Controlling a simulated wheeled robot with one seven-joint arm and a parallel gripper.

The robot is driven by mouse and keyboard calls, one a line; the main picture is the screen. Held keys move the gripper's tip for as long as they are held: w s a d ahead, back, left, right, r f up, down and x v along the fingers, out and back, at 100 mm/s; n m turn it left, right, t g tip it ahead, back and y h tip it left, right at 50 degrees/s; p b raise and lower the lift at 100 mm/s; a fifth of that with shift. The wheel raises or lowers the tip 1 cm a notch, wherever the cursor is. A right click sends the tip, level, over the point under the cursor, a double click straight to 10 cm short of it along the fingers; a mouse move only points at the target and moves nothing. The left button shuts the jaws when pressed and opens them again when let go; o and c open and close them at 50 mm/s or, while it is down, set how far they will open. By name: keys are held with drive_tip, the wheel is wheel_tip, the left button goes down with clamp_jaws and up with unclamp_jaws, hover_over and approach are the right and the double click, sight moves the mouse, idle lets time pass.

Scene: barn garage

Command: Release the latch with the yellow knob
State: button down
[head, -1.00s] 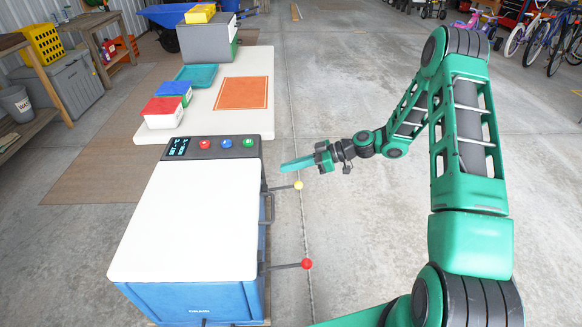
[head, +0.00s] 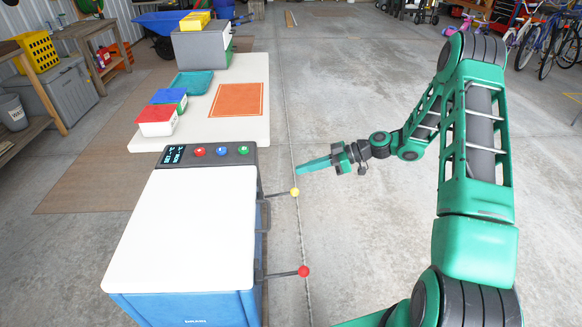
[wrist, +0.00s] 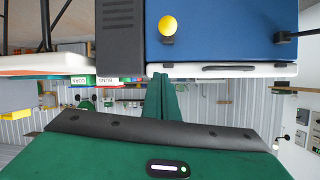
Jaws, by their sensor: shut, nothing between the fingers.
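The yellow knob (head: 295,192) is the round end of a thin dark lever sticking out from the right side of a blue box with a white lid (head: 185,235). In the wrist view, which looks upside down, the yellow knob (wrist: 168,26) stands out in front of the blue side (wrist: 225,25). My gripper (head: 300,170) is shut and empty, its green fingers pointing left. Its tip shows just beyond the knob in the head view, with a gap between them. In the wrist view the fingers (wrist: 166,95) line up near the white lid's edge, apart from the knob.
A red knob (head: 304,271) on a similar lever sticks out nearer me. A dark panel (head: 208,155) with a display and coloured buttons sits at the box's far end. A white table (head: 200,128) with bins stands beyond. The floor right of the box is open.

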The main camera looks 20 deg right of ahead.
drive_tip(key=shift+s+d+f, duration=0.2)
drive_tip(key=shift+d+f, duration=0.1)
drive_tip(key=shift+d, duration=0.4)
drive_tip(key=shift+s+d+f, duration=0.2)
drive_tip(key=shift+d+f, duration=0.05)
drive_tip(key=shift+d, duration=0.45)
drive_tip(key=s+d+r+m+g+h, duration=0.2)
drive_tip(key=s+d+r+m+h, duration=0.3)
drive_tip(key=s+r, duration=0.3)
drive_tip(key=s+d+r+m+g+h, duration=0.1)
drive_tip(key=s+d+r+m+h, duration=0.4)
drive_tip(key=s, duration=0.6)
drive_tip(key=s+d+r+m+h, duration=0.1)
drive_tip(key=s+d+r+m, duration=0.1)
drive_tip(key=s, duration=0.8)
drive_tip(key=s+d+r+m+h, duration=0.1)
drive_tip(key=s+r+m+h, duration=0.1)
drive_tip(key=s+r+m, duration=0.2)
drive_tip(key=s+m, duration=0.3)
drive_tip(key=s, duration=0.4)
drive_tip(key=shift+s+d+r+m+g, duration=0.15)
drive_tip(key=shift+d+r+m+g, duration=0.15)
drive_tip(key=shift+d+r, duration=0.1)
